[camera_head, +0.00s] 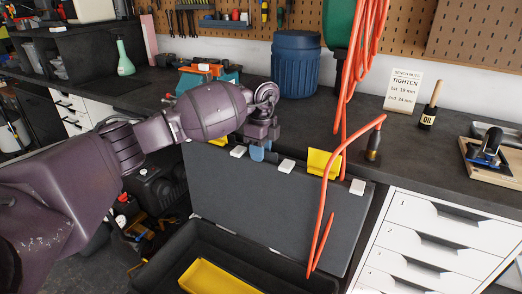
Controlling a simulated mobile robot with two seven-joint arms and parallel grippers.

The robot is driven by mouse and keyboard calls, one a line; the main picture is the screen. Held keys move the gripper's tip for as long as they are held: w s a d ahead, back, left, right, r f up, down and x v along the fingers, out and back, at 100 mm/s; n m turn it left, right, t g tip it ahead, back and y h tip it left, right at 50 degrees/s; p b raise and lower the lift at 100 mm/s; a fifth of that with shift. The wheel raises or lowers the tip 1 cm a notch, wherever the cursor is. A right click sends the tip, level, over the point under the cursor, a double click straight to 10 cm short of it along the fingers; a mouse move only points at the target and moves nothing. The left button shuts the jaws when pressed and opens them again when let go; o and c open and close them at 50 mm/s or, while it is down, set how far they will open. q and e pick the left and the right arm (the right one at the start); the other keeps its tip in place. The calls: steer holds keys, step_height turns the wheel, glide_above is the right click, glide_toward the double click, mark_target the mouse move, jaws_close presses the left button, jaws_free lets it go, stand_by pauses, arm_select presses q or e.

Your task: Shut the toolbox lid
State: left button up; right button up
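The toolbox (305,278) stands open in front of the bench, with a yellow tray (218,278) inside. Its dark grey lid (270,200) is raised and nearly upright at the back. The lid's top edge carries white tabs and yellow latches (324,163). My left gripper (261,145) is at the lid's top edge, left of its middle. Its fingers point down and overlap the edge in the picture, with a small blue part below them. I cannot tell whether it touches the lid or how far the fingers are open. My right gripper is not in view.
An orange hose (325,205) hangs down across the right of the lid. The bench (400,158) behind holds a blue bin (295,65), an oil bottle (430,108) and a sign (403,90). White drawers (435,235) stand to the right.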

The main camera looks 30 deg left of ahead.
arm_select(q)
jaws_close()
